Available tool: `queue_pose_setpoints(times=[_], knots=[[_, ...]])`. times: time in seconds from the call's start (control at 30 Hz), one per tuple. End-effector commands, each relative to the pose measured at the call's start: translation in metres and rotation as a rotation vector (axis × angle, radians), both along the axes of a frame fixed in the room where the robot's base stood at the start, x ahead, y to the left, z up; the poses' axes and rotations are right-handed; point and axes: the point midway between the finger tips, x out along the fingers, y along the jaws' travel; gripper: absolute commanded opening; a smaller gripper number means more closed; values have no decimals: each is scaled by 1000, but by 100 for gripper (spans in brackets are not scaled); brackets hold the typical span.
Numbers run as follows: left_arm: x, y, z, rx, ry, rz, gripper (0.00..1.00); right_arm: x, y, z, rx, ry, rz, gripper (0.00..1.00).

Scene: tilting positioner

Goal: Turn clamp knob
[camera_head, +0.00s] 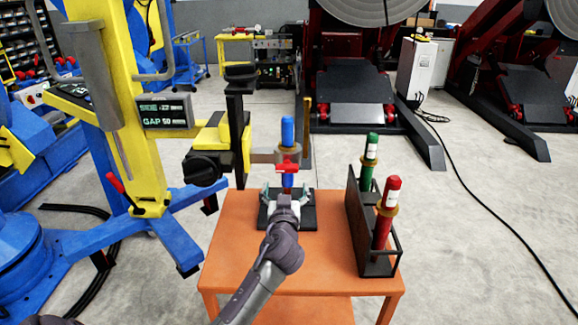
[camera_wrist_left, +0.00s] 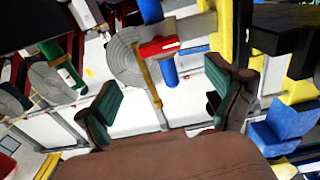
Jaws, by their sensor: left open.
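A small red knob (camera_head: 288,168) sits on the front of a grey ring clamp (camera_head: 263,157) that surrounds an upright blue cylinder (camera_head: 287,130). The red knob also shows in the left wrist view (camera_wrist_left: 158,47), beyond my fingers. My left gripper (camera_head: 286,192) is open, just below and in front of the red knob in the head view. In the wrist view its two green-padded fingers (camera_wrist_left: 168,102) are wide apart with nothing between them. A round black knob (camera_head: 202,169) is on the left of the yellow clamp carriage (camera_head: 212,140). My right gripper is not in view.
An orange table (camera_head: 235,240) stands below, with a dark plate (camera_head: 309,215) under my gripper. A black rack (camera_head: 352,215) on its right holds a green cylinder (camera_head: 368,160) and a red cylinder (camera_head: 386,215). The yellow and blue positioner column (camera_head: 130,130) stands left.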

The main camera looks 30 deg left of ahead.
Motion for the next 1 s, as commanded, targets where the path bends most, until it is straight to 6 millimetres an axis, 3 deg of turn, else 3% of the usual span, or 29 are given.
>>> queue_pose_setpoints(times=[0.2,0.5,1.0], knots=[[40,24,4,3,2,0,94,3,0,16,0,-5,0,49],[78,47,1,1,3,0,94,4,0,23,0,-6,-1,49],[88,53,-1,1,3,-1,92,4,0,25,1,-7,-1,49]])
